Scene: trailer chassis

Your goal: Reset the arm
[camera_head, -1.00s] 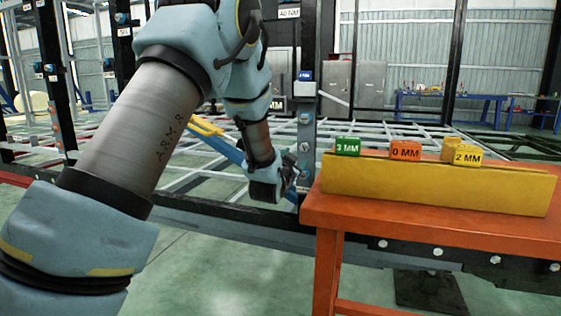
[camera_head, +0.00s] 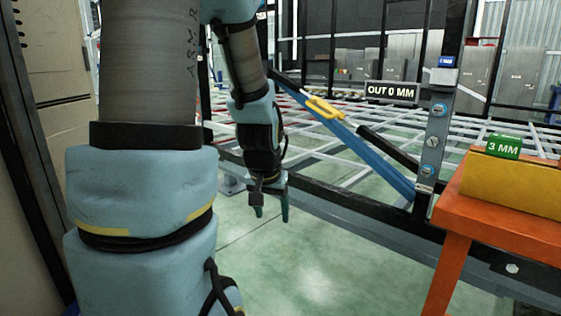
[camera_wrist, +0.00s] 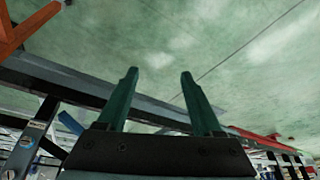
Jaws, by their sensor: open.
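My gripper (camera_head: 271,213) hangs at the end of my blue and grey arm, left of the orange table in the head view. Its two green fingers point down over the green floor. In the wrist view the fingers of my gripper (camera_wrist: 155,85) stand apart with nothing between them. The chassis frame's dark beam lies behind the gripper in the head view.
An orange table (camera_head: 448,240) at right bears a yellow block holder (camera_head: 515,183) with a green "3 MM" block (camera_head: 503,147). Tan panels are close at left. Floor in front is clear.

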